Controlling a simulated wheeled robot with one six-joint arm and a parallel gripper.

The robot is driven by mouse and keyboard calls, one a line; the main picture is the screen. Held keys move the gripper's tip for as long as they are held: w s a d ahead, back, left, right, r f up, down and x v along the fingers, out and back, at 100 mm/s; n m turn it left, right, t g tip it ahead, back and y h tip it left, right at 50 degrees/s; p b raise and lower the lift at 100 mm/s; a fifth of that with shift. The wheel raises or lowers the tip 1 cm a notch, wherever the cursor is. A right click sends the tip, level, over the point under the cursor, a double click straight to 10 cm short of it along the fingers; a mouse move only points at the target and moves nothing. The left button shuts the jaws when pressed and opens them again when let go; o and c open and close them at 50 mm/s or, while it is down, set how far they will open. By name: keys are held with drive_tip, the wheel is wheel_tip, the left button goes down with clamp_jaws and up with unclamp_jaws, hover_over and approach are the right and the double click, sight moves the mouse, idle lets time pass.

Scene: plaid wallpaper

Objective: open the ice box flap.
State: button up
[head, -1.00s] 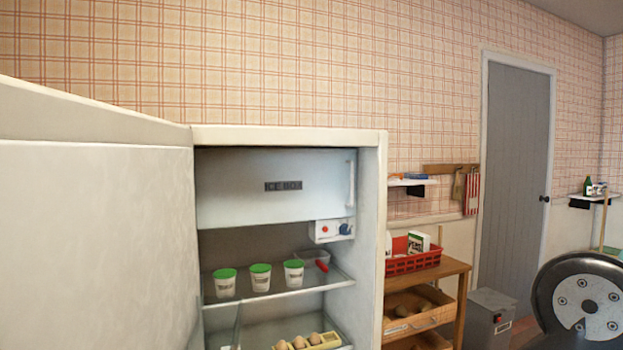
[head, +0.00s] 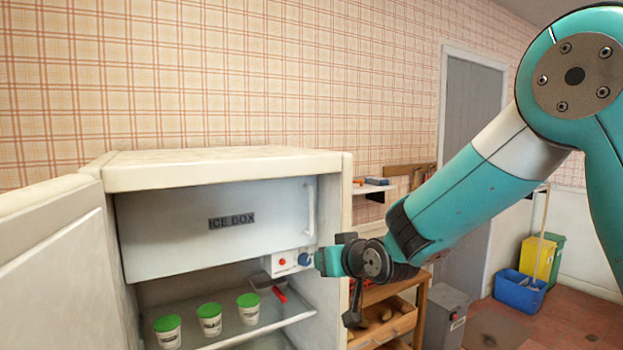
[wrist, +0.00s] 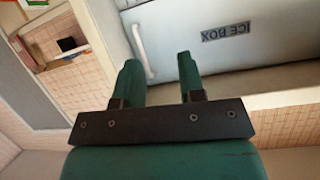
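The white ice box flap (head: 180,235), labelled ICE BOX, is shut at the top inside the open fridge (head: 220,170). A white vertical handle (head: 310,208) stands at its right edge. My gripper (head: 322,262) is in front of the fridge's right side, lower than the handle in the picture. In the wrist view the flap (wrist: 245,60) appears upside down. There my gripper's two green fingers (wrist: 160,78) are apart with nothing between them. The handle (wrist: 141,55) shows just beyond the tip of the left finger; contact is not visible.
The fridge door (head: 55,260) stands open at the left. A control box (head: 290,262) with red and blue knobs sits below the flap. Green-lidded tubs (head: 210,320) stand on the shelf. A wooden rack (head: 385,325) and a grey bin (head: 445,315) are at the right.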

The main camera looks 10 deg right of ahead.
drive_tip(key=w+d+r+t+h+p, duration=0.1)
drive_tip(key=w+d+r+t+p, duration=0.3)
drive_tip(key=w, duration=0.4)
drive_tip(key=p, duration=0.8)
approach(312, 205)
drive_tip(key=shift+t, duration=0.4)
drive_tip(key=w, duration=0.6)
drive_tip(key=w+a, duration=0.1)
drive_tip(key=w, duration=0.1)
drive_tip(key=shift+w+a+f, duration=0.1)
drive_tip(key=shift+w+f, duration=0.15)
drive_tip(key=shift+w, duration=0.15)
drive_tip(key=shift+w+a+f, duration=0.1)
drive_tip(key=shift+w+a, duration=0.05)
drive_tip(key=shift+w, duration=0.7)
clamp_jaws()
